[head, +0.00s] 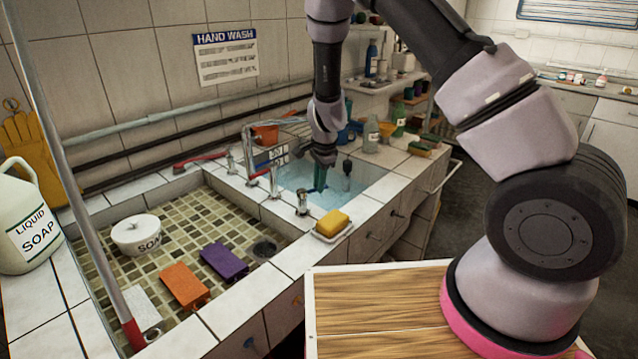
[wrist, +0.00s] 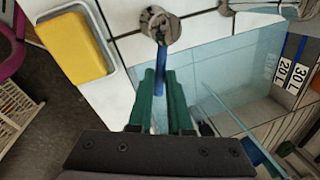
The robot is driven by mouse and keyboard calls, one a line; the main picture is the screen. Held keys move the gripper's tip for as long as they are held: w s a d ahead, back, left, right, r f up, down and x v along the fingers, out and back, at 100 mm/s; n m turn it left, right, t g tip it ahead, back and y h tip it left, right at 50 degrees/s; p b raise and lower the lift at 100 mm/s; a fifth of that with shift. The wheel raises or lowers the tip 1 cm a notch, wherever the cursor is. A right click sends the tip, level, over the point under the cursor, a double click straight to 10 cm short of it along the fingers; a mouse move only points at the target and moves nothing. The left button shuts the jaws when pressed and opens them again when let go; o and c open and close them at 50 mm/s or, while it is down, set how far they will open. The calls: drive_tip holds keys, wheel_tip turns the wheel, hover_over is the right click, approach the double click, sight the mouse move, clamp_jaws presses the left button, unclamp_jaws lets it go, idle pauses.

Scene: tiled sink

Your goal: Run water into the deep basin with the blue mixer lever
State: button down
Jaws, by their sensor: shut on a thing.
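My gripper (head: 320,182) reaches down over the near edge of the deep basin (head: 372,172) in the head view. In the wrist view, the green fingers of my gripper (wrist: 161,98) are closed around the blue mixer lever (wrist: 160,60). The lever joins a round chrome fitting (wrist: 160,25) on the tiled edge, which also shows in the head view (head: 302,201). Pale blue water (head: 295,178) shows in the deep basin. I cannot make out a running stream.
A yellow sponge (head: 332,222) sits in a white dish beside the deep basin. The shallow tiled basin (head: 205,205) holds an orange block (head: 185,285), a purple block (head: 224,262) and a white soap pot (head: 137,235). A soap jug (head: 30,220) stands at the left. Bottles stand behind the basin.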

drive_tip(key=shift+w+n, duration=0.4)
drive_tip(key=shift+n, duration=0.3)
drive_tip(key=n, duration=0.1)
drive_tip(key=w+a+n, duration=0.1)
drive_tip(key=shift+n+y, duration=0.3)
drive_tip(key=shift+n, duration=0.1)
drive_tip(key=c, duration=0.8)
unclamp_jaws()
drive_tip(key=shift+c, duration=0.2)
drive_tip(key=v, duration=1)
drive_tip(key=shift+r, duration=0.4)
